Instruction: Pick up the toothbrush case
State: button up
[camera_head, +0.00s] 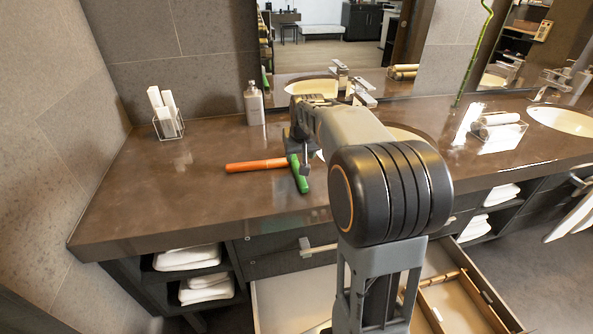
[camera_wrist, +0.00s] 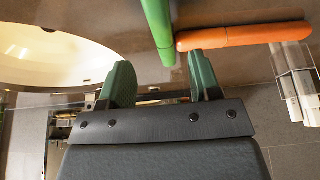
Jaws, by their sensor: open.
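Two slim capped tubes lie on the brown vanity counter (camera_head: 215,200), both shaped like toothbrush cases. The orange case (camera_head: 255,165) lies sideways, and the green case (camera_head: 299,174) lies across its right end, pointing toward the front edge. The wrist view also shows the green case (camera_wrist: 158,30) and the orange case (camera_wrist: 245,36), with their ends close together. My gripper (camera_wrist: 160,74) is open with nothing between its fingers. The green case's end is just past the fingertips, nearer the right finger. In the head view my gripper (camera_head: 302,152) is beside the green case's far end, partly hidden by my arm.
A clear holder with white items (camera_head: 167,122) and a bottle (camera_head: 254,104) stand toward the back. Sinks (camera_head: 562,120) are on the right. Open drawers (camera_head: 285,305) jut out below the counter. The counter's front left is clear.

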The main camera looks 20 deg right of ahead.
aim_at(297, 165)
jog(key=shift+a+x, duration=0.2)
jog(key=shift+x, duration=3)
jog(key=shift+c, duration=0.4)
grip_shut()
